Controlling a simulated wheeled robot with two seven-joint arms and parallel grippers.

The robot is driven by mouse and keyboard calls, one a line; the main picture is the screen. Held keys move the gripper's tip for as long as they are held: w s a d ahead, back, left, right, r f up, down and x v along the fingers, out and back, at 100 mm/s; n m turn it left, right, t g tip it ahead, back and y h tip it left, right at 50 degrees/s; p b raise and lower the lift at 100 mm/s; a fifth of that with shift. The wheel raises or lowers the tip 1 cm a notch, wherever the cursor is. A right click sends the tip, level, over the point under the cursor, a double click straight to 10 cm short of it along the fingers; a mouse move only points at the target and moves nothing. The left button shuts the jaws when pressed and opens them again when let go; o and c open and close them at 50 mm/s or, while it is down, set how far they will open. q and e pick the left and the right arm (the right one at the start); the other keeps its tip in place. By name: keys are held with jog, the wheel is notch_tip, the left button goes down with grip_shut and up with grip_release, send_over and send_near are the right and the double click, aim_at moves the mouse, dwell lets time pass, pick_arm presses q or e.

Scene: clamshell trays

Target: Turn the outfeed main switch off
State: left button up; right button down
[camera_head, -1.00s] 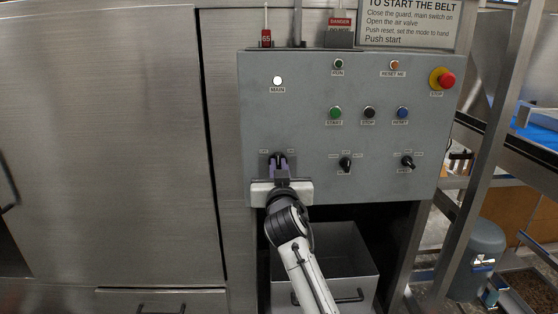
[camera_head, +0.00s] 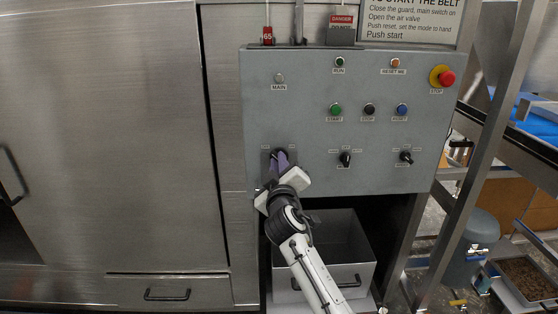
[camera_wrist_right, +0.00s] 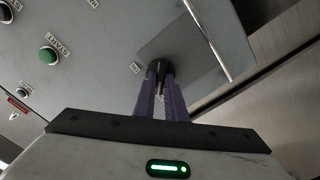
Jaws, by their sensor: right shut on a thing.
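The outfeed main switch is a black rotary knob, seen in the right wrist view (camera_wrist_right: 159,68), at the lower left of the grey control panel (camera_head: 310,135). My right gripper (camera_head: 279,160) is shut on this knob, its purple fingers on either side of it; they also show in the right wrist view (camera_wrist_right: 161,92). The gripper is rolled at a slant to the panel, and it hides much of the knob in the head view. The MAIN lamp (camera_head: 279,78) above is unlit. My left gripper is not in view.
Two other rotary switches (camera_head: 345,159) (camera_head: 406,157) sit to the right. Green start (camera_head: 335,109), black stop (camera_head: 369,109) and blue reset (camera_head: 402,109) buttons are above them. A red emergency stop (camera_head: 446,78) is at upper right. An open metal drawer (camera_head: 345,245) is below.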

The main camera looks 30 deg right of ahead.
jog(key=shift+n, duration=0.3)
jog(key=c, duration=1.8)
grip_release()
jog(key=shift+s+a, duration=0.1)
